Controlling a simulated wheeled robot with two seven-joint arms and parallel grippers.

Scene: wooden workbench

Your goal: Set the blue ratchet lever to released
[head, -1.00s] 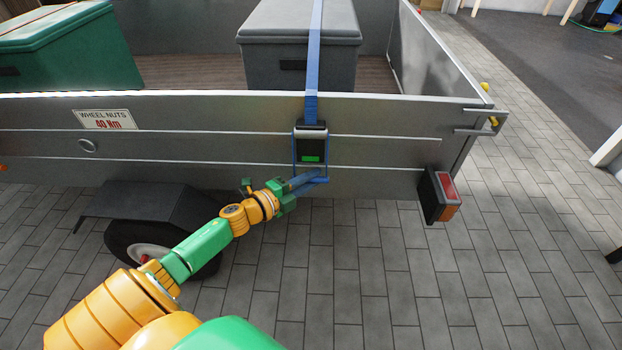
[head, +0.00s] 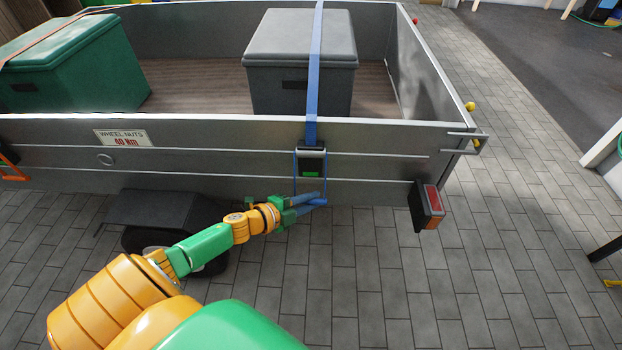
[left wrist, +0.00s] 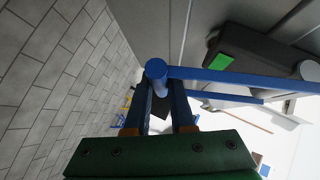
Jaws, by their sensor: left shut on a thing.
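The blue ratchet lever (head: 325,177) is a thin U-shaped frame on the black ratchet body (head: 312,163), at the trailer's side wall. The lever hangs downward, its handle bar below the body. A green patch (head: 311,174) shows on the body. My left gripper (head: 309,200) is shut on the lever's handle, its blue fingers reaching in from the left. In the left wrist view the fingers (left wrist: 160,92) meet the round end of the blue handle (left wrist: 156,69), and a side rod of the lever runs right, past the green patch (left wrist: 220,62). My right gripper is not in view.
A blue strap (head: 315,70) runs up from the ratchet over a grey box (head: 270,80) in the trailer. A green box (head: 90,75) stands at left. A tail light (head: 427,205) sticks out at the trailer's right corner. The paved floor in front is clear.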

